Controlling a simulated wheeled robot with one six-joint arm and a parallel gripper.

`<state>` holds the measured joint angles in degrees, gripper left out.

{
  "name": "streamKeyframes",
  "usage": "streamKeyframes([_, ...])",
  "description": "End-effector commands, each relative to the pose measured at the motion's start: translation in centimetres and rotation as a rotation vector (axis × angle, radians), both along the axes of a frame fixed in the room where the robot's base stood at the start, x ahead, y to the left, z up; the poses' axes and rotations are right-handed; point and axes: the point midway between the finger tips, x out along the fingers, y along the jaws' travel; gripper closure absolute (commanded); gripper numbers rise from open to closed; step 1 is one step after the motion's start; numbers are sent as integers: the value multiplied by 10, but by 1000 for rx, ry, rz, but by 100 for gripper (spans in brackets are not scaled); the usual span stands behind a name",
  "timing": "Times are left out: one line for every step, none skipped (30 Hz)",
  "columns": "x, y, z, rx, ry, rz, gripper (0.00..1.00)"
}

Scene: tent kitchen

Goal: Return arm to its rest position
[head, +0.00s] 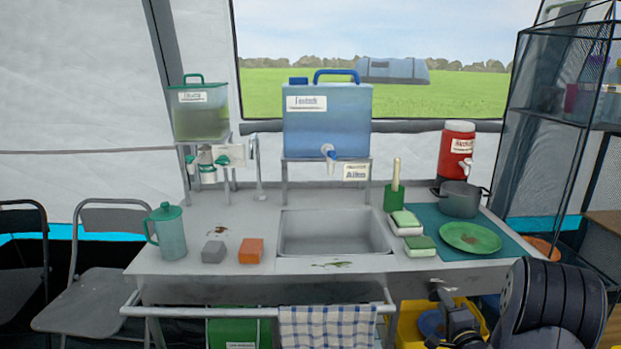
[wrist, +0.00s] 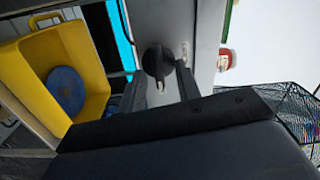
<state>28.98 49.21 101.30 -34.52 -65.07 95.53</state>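My gripper (wrist: 158,78) shows in the wrist view with two grey fingers standing apart. A small dark rounded shape lies between or beyond them, and I cannot tell what it is. I see nothing clearly held. The gripper end there is small and dark, near a yellow crate (head: 412,325). The same crate shows at the left of the wrist view (wrist: 82,45), with a blue round thing (wrist: 66,90) in it.
On the counter stand a teal jug (head: 167,233), a grey block (head: 214,251), an orange block (head: 251,251), a dark pot (head: 460,199) and a green plate (head: 470,237). A rail with a checked towel (head: 327,329) runs along the front. A mesh rack (head: 548,130) hangs at right.

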Motion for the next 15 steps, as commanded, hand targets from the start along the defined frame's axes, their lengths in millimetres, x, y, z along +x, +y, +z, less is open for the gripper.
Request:
streamKeyframes([0, 0, -1, -38, -1, 0, 68])
streamKeyframes([0, 0, -1, -64, -2, 0, 68])
streamKeyframes([0, 0, -1, -97, -2, 0, 68])
streamKeyframes([0, 0, -1, -123, -3, 0, 68])
streamKeyframes([0, 0, -1, -147, -4, 0, 68])
streamKeyframes([0, 0, -1, -181, -5, 0, 68])
streamKeyframes([0, 0, 0, -206, -6, 0, 68])
streamKeyframes([0, 0, 0, -232, -7, 0, 68])
streamKeyframes([0, 1, 0, -265, -8, 0, 68])
streamKeyframes([0, 1, 0, -289, -9, 0, 68])
streamKeyframes([0, 1, 1, -312, -10, 0, 68])
streamKeyframes([0, 1, 1, -341, -12, 0, 68])
streamKeyframes([0, 1, 1, -362, -12, 0, 68])
streamKeyframes([0, 1, 1, -383, -12, 0, 68])
streamKeyframes([0, 1, 1, -406, -13, -1, 68])
